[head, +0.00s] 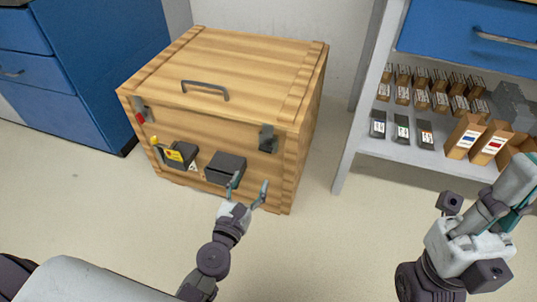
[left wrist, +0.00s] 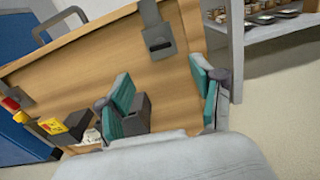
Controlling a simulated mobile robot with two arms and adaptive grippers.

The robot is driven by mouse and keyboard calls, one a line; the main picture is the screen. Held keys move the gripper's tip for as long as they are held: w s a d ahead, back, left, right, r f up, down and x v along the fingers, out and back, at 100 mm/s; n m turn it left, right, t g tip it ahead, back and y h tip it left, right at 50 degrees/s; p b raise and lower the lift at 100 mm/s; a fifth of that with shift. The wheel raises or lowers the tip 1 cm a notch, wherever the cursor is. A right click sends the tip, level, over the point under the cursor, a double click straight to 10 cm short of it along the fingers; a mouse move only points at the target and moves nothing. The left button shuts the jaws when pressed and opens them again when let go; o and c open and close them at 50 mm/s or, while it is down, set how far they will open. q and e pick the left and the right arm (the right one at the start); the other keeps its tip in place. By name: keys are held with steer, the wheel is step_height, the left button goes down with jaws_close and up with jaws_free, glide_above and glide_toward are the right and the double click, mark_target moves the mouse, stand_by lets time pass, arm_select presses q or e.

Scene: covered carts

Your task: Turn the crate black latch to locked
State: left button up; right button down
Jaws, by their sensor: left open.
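The wooden crate (head: 210,125) stands on the floor with its lid down. The black latch (head: 268,138) is at the upper right of its front; it also shows in the left wrist view (left wrist: 158,40). A latch with a red part (head: 140,115) is at the upper left. My left gripper (head: 249,187) is open and empty in front of the crate's lower right front, below the black latch and apart from it. In the left wrist view the latch lies beyond the open fingers (left wrist: 163,92). My right gripper (head: 507,215) is at the right edge, its fingers partly hidden.
A dark box (head: 225,168) and a yellow-labelled dark box (head: 178,153) stick out from the crate's front near my left gripper. A shelf unit (head: 375,152) with small boxes stands to the right, a blue cabinet (head: 75,65) to the left. The floor between is clear.

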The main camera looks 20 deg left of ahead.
mark_target(265, 151)
arm_select(q)
steer(key=w, duration=1.1)
steer(key=shift+w+d+p, duration=0.15)
steer(key=shift+d+p, duration=0.05)
steer(key=shift+p, duration=0.15)
steer(key=c, duration=1.1)
